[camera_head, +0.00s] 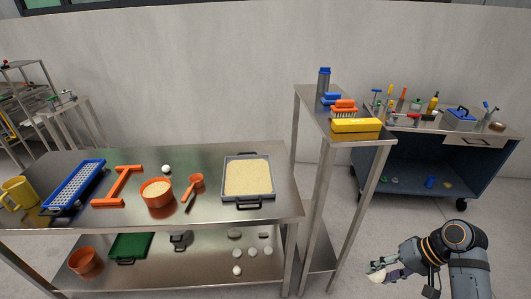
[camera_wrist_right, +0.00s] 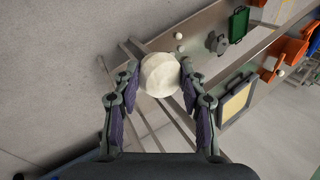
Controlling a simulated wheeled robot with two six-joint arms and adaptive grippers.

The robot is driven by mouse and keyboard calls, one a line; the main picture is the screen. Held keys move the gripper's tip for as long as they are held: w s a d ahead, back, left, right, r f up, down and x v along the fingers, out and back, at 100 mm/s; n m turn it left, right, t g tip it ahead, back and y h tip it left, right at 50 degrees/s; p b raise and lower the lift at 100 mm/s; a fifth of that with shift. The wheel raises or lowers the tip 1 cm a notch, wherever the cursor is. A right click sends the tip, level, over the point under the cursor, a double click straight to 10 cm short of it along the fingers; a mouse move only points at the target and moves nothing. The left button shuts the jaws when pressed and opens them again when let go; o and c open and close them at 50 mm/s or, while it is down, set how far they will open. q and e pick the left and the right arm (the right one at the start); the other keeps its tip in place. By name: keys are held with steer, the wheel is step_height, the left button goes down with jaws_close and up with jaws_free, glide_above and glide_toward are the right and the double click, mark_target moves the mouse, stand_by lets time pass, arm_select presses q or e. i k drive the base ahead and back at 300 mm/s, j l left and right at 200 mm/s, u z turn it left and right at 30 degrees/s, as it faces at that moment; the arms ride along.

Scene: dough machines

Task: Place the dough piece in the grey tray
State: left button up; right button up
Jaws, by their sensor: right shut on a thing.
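The grey tray (camera_head: 249,199) sits on the right part of the steel table, with a flat cream layer inside and dark handles. My right gripper (camera_head: 377,271) is low at the right of the head view, beyond the table's right end and away from the tray. In the right wrist view it is shut on a round, off-white dough piece (camera_wrist_right: 160,74), held between its two fingers. Several pale dough pieces (camera_head: 252,252) lie on the table's lower shelf. My left gripper is not in view.
A tall narrow stand (camera_head: 345,143) with a yellow box (camera_head: 356,125) and brushes rises between the table and my right arm. An orange bowl (camera_head: 158,199) and orange scoop (camera_head: 195,183) lie left of the tray. A tool cart (camera_head: 420,160) stands behind.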

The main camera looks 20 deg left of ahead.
mark_target(249, 184)
steer(key=i+j+u, duration=0.6)
steer(key=i+u, duration=0.3)
steer(key=i+j, duration=0.1)
steer(key=i, duration=0.2)
